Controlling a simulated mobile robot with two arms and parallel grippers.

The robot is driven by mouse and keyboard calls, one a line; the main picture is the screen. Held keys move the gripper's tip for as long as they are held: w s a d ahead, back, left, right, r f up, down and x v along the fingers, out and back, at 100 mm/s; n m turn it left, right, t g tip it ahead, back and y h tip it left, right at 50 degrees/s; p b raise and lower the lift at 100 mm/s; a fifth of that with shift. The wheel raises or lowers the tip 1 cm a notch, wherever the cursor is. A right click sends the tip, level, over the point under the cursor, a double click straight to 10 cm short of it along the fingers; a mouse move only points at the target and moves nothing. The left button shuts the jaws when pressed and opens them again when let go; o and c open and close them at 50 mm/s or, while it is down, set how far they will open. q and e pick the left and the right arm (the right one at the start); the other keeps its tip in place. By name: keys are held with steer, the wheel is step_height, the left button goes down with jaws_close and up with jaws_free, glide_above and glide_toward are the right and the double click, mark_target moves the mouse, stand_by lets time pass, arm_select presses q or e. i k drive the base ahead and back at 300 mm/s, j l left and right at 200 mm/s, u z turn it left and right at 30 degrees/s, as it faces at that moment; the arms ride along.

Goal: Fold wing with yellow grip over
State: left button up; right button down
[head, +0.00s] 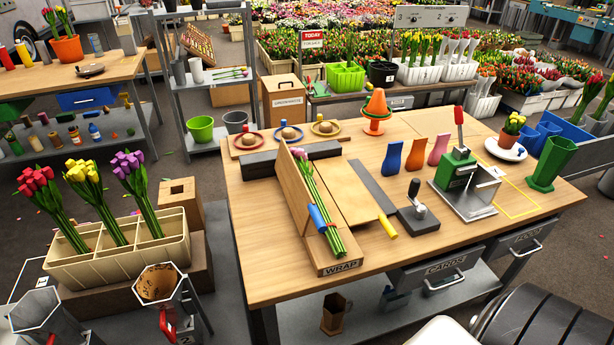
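The wrap station (341,267), labelled WRAP, lies on the wooden bench. The wing with the yellow grip (350,192) lies flat, opened out to the right of the bunch. Its yellow grip (388,227) is at its front right corner, at the end of a dark grey strip. The wing with the blue grip (290,192) stands tilted up at the left of the bunch; its blue grip (317,217) is beside the stems. Neither gripper is in view.
A black lever tool (418,215) stands close right of the yellow grip. An orange cone (376,108) is behind. A tulip crate (115,255) stands left of the bench.

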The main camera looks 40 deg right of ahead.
mark_target(357, 206)
steer(key=l, duration=0.5)
steer(key=k+l+u, duration=0.15)
steer(key=l, duration=0.8)
steer(key=k+l+u, duration=0.15)
steer(key=l, duration=0.8)
steer(key=k+l+u, duration=0.1)
steer(key=l, duration=0.4)
steer(key=k, duration=0.05)
